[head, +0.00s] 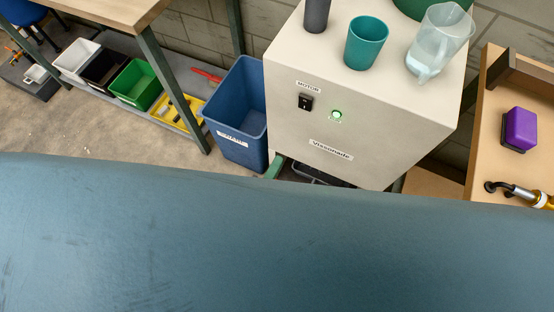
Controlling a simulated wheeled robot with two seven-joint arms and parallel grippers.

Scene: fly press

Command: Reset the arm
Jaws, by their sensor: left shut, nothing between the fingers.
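A broad, smooth blue-grey surface (270,245) fills the whole lower part of the head view, very close to the camera. It has faint scuffs and a curved upper edge. I cannot tell whether it is part of the fly press. No press arm, handle or weight can be made out. Neither of my grippers can be made out; the near surface hides everything behind it.
A cream cabinet (385,120) with a motor switch and a lit green lamp carries a teal cup (366,43) and a clear jug (438,42). A blue bin (238,112) stands left of it. A bench (522,85) at right holds a purple block (520,128).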

